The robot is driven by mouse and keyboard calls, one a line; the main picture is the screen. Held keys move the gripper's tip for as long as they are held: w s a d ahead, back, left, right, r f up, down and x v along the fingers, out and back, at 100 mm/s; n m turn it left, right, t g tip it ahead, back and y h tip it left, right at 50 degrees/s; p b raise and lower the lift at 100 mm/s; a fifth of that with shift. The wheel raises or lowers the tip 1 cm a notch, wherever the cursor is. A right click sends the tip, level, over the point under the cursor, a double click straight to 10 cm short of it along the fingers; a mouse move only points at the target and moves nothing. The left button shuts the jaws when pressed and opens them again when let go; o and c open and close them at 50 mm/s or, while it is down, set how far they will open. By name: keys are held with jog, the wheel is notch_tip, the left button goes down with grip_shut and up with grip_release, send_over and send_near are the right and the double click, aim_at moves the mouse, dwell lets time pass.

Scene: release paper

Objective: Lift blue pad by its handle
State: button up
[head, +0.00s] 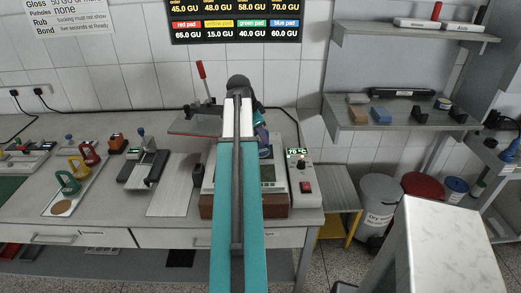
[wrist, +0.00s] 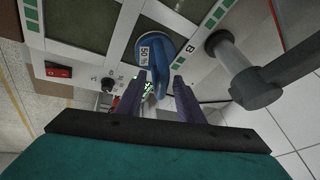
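The blue pad (wrist: 153,47) has an upright blue handle and a white label reading "50 %". It sits on a panel marked "B" on a device with dark windows and green bars. In the head view the blue pad (head: 264,150) shows partly at the right of my arm, on the bench device. My gripper (wrist: 159,78) has two dark purple fingers, one on each side of the blue handle. They look apart, with a narrow gap beside the handle, and no clear contact shows. In the head view my arm hides most of the gripper.
A grey post (wrist: 245,75) stands close right of the fingers in the wrist view. A box reading "70 °C" (head: 300,178) stands right of the device. A red-handled lever (head: 203,75) rises behind.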

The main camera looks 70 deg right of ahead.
grip_shut()
dwell(1.4)
